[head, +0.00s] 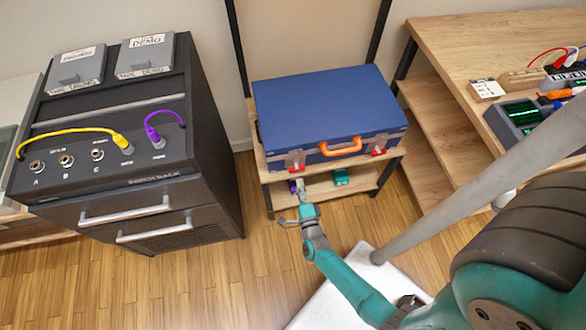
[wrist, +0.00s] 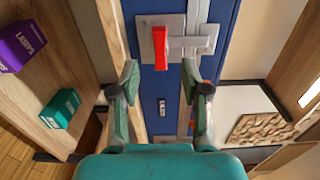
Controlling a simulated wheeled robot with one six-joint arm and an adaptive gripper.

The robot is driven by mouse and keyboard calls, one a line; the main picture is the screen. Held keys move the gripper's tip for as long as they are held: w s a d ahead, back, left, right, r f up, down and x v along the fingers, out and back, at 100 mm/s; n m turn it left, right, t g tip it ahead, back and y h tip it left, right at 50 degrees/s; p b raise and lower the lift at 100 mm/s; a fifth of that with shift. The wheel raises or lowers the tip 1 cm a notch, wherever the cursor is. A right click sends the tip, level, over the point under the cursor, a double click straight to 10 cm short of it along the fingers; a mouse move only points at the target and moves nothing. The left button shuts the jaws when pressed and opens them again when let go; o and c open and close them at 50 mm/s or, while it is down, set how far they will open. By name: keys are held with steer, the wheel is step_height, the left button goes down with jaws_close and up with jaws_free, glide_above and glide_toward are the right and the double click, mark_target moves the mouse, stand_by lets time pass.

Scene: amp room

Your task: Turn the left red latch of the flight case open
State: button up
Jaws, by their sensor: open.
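The blue flight case (head: 325,103) lies closed on a wooden shelf unit, with an orange handle (head: 341,147) at its front. Its left red latch (head: 294,168) and right red latch (head: 378,152) sit on metal plates on the front. My gripper (head: 303,192) is just below and in front of the left latch in the head view. The wrist view is turned sideways. There a red latch lever (wrist: 160,47), apparently the left one, lies lengthwise up the picture on its plate (wrist: 142,33). My open, empty gripper (wrist: 160,82) has its fingertips apart, short of the lever and not touching it.
A purple box (wrist: 22,45) and a teal box (wrist: 60,108) stand on the lower shelf. A patch rack (head: 100,145) with yellow and purple cables is at left. A wooden desk (head: 480,45) with gear is at right. Wooden floor shows in front of the shelf.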

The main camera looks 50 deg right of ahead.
mark_target(296, 171)
steer(key=x, duration=0.7)
steer(key=shift+w+d, duration=0.25)
steer(key=shift+w, duration=0.05)
jaws_close()
